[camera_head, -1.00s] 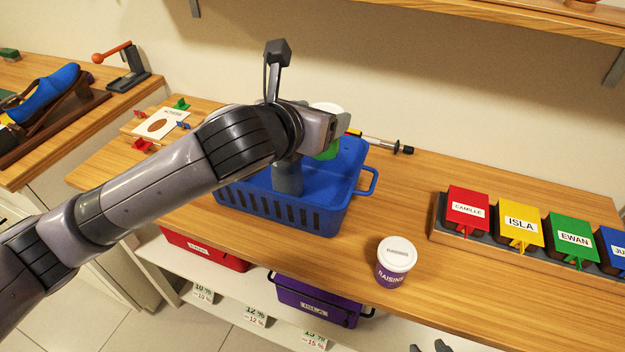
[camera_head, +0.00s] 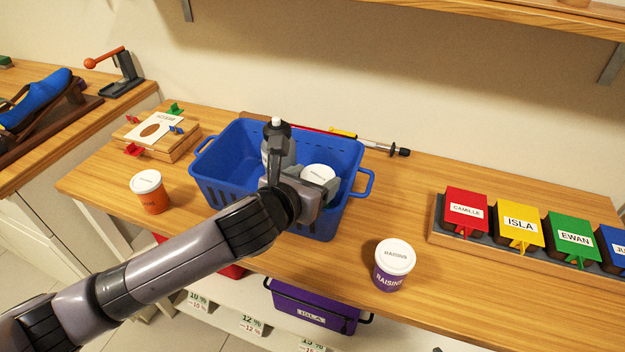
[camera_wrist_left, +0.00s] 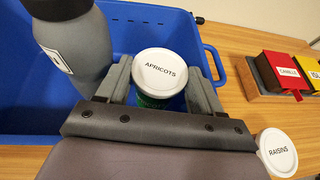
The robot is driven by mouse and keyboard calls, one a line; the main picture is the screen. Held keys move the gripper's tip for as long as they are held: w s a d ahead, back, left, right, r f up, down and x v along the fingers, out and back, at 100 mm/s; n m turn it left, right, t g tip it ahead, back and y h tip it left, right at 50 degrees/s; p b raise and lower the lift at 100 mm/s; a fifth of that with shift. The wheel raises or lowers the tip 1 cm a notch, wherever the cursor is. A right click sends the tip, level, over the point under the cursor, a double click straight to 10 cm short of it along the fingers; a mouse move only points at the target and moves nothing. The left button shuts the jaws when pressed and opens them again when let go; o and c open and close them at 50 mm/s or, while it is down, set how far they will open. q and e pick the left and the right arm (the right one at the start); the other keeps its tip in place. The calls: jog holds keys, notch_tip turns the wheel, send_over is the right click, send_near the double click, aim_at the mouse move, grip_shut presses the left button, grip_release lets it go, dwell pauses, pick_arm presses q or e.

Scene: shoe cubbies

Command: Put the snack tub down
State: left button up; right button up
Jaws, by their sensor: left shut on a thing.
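My left gripper (camera_head: 316,188) is shut on the apricots tub, a green tub with a white lid (camera_head: 320,173). It holds the tub at the right part of the blue basket (camera_head: 215,190). In the left wrist view the lid reads APRICOTS (camera_wrist_left: 160,72), between the two fingers of the gripper (camera_wrist_left: 162,85). The basket's blue wall (camera_wrist_left: 115,20) shows behind the tub. Whether the tub touches the basket floor is hidden. A grey bottle with a white cap (camera_head: 275,140) stands in the basket left of the tub. My right gripper is not in view.
A raisins tub (camera_head: 394,265) stands on the bench right of the basket, and an orange tub (camera_head: 149,192) stands to its left. Named colored boxes (camera_head: 520,222) line the right side. A wooden board (camera_head: 165,140) lies at the left. The bench right of the basket is mostly clear.

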pick_arm(q)
jog(key=shift+f, duration=0.6)
jog(key=o, duration=0.9)
jog(key=shift+s+f, duration=0.1)
jog(key=shift+f, duration=0.05)
jog(key=shift+c, duration=0.2)
jog(key=shift+s+r, duration=0.1)
jog(key=shift+r, duration=0.6)
jog(key=v, duration=1.1)
jog(key=shift+s+a+r+p, duration=0.2)
jog(key=shift+r+p, duration=0.15)
jog(key=shift+p, duration=0.1)
